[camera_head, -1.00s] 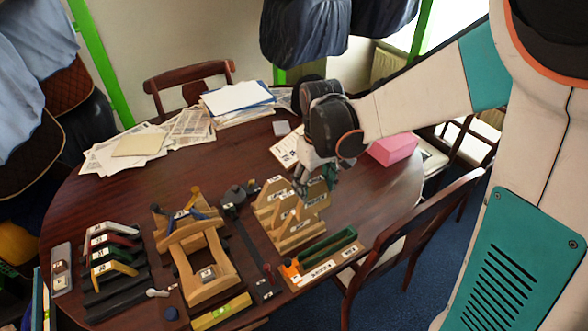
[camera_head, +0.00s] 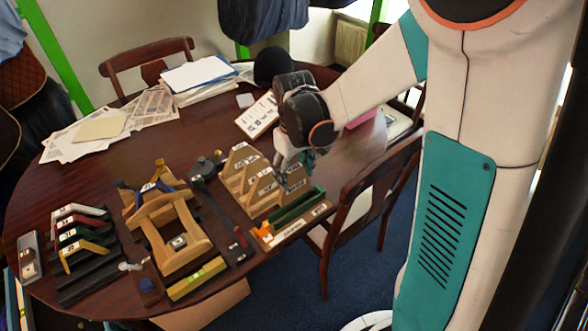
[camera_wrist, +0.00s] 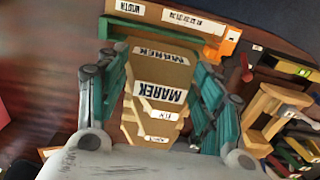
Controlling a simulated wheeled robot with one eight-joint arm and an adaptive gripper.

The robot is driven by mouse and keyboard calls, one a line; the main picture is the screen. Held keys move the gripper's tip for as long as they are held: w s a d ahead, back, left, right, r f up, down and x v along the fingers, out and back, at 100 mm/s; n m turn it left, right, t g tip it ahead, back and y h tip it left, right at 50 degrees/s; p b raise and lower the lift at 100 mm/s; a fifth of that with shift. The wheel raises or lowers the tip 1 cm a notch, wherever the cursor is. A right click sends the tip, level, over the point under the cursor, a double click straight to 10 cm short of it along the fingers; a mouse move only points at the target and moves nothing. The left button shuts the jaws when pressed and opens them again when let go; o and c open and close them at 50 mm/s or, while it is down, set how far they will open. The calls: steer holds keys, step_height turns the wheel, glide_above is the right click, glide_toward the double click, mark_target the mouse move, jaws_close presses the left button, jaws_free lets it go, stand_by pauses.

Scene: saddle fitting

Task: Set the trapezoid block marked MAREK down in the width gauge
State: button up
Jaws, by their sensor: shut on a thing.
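My gripper (camera_head: 291,166) is at the right end of a wooden stand of labelled trapezoid blocks. In the wrist view its teal fingers (camera_wrist: 160,72) lie on both sides of the tan block marked MAREK (camera_wrist: 145,73) and are shut on it. More labelled tan pieces show below it in that view. I cannot tell whether the block is clear of the stand. The width gauge (camera_head: 297,207), a green channel on a wooden base with an orange piece at one end, lies just in front of the stand. Its WIDTH label side (camera_wrist: 150,12) shows at the wrist view's top.
Left of the stand are a dark strip with a red part (camera_head: 236,245), a wooden frame (camera_head: 165,235), a yellow level (camera_head: 198,279) and a rack of coloured angled pieces (camera_head: 80,238). Papers (camera_head: 100,125) lie at the back. A chair (camera_head: 365,205) stands against the right edge.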

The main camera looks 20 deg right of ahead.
mark_target(294, 189)
steer(key=shift+f+b, duration=0.85)
steer(key=shift+f, duration=0.65)
steer(key=shift+f+b, duration=2.05)
steer(key=shift+f, duration=0.3)
stand_by(1.4)
stand_by(0.8)
steer(key=o, duration=1.3)
steer(key=o, duration=0.4)
steer(key=shift+r, duration=0.1)
steer(key=shift+r+p, duration=1.8)
steer(key=shift+r, duration=0.65)
